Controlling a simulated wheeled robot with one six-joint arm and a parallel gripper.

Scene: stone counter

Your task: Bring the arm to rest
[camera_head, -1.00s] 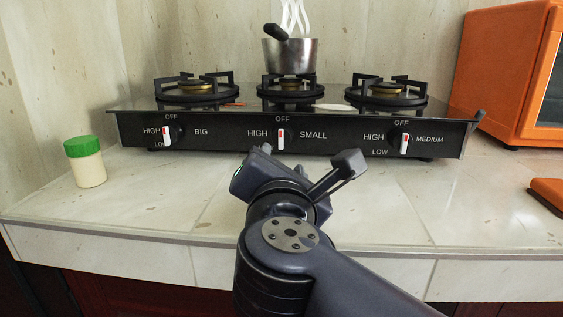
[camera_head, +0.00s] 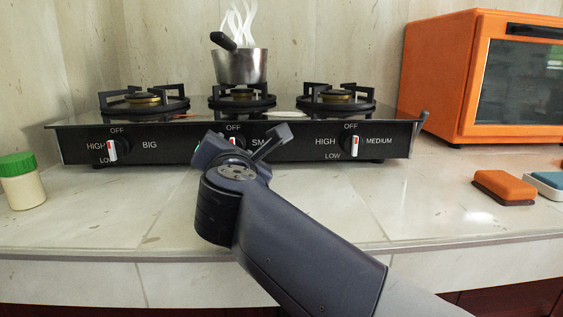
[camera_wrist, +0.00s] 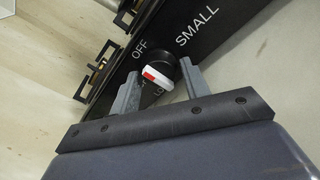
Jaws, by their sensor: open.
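My gripper (camera_wrist: 160,88) is open in the wrist view. Its two grey fingers appear on either side of the SMALL knob (camera_wrist: 166,80), which has a white bar with a red end. Nothing is clamped between them, and I cannot tell how near the fingers are in depth. In the head view my arm reaches to the front of the black stove (camera_head: 290,146), and my wrist partly hides the middle knob. The gripper's fingers are hard to make out there.
A steaming pot (camera_head: 239,67) stands on the middle burner. A green-lidded jar (camera_head: 22,190) is at the left. An orange oven (camera_head: 440,75), an orange sponge (camera_head: 504,187) and a blue-and-white sponge (camera_head: 546,185) are at the right. The counter (camera_head: 330,195) beside my arm is clear.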

